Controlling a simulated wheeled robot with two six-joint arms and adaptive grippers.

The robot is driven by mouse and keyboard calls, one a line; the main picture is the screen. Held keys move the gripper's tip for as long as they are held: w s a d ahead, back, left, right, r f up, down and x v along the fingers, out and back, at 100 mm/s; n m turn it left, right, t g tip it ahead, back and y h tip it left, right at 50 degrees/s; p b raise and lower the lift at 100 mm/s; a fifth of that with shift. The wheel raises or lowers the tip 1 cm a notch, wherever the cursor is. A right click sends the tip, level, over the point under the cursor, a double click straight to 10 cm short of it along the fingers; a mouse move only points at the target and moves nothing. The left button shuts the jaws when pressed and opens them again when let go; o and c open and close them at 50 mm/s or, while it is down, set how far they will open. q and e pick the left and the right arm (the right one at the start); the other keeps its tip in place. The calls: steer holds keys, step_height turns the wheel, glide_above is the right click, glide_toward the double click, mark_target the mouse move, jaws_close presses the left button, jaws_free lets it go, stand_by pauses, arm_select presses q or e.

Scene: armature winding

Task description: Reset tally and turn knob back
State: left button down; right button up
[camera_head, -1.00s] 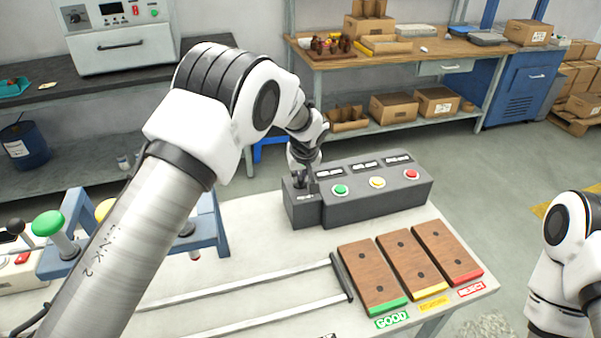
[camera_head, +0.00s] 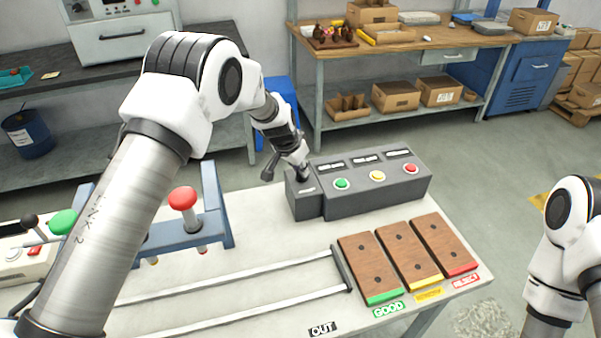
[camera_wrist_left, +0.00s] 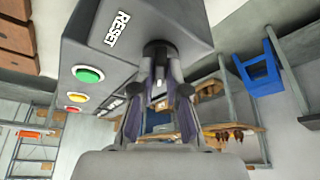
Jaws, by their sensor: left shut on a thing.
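The dark grey tally box (camera_head: 378,195) stands on the white table, with green, yellow and red buttons under small display windows. Its lower left end block carries a RESET label (camera_wrist_left: 117,29). A black knob (camera_wrist_left: 156,48) sticks out of this block beside the label. My left gripper (camera_head: 303,175) is at that block, and its fingers (camera_wrist_left: 160,68) close on the knob in the left wrist view. In the head view my wrist hides the knob. My right arm shows at the right edge, with its gripper out of frame.
Wooden boards (camera_head: 405,260) with coloured ends lie in front of the box. Two pale rails (camera_head: 240,280) run left from them. A blue stand (camera_head: 212,232) with a red-topped plunger (camera_head: 183,198) is at the left. The table between stand and box is clear.

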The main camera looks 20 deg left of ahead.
arm_select(q)
steer(key=m+b, duration=0.2)
steer(key=b, duration=0.1)
steer(key=shift+w+f+m+h, duration=0.1)
steer(key=shift+f+m+h, duration=0.25)
steer(key=shift+m+h, duration=0.05)
steer(key=shift+a+r+m+g+h+b, duration=0.15)
steer(key=shift+m+g+h+b, duration=0.15)
steer(key=shift+m+b, duration=0.45)
steer(key=shift+d+r+m+g+h+b, duration=0.1)
steer(key=shift+m+g+h+b, duration=0.1)
steer(key=shift+m+g+b, duration=0.4)
arm_select(e)
step_height(320, 180, down, 7)
arm_select(q)
steer(key=shift+m, duration=0.25)
arm_select(e)
steer(key=shift+f, duration=0.15)
arm_select(q)
steer(key=c, duration=1.2)
jaws_free()
steer(key=shift+w, duration=0.15)
arm_select(e)
steer(key=shift+w+f, duration=0.1)
arm_select(q)
steer(key=v, duration=1.1)
steer(key=shift+s+r, duration=0.3)
steer(key=shift+r, duration=0.05)
steer(key=shift+r, duration=0.15)
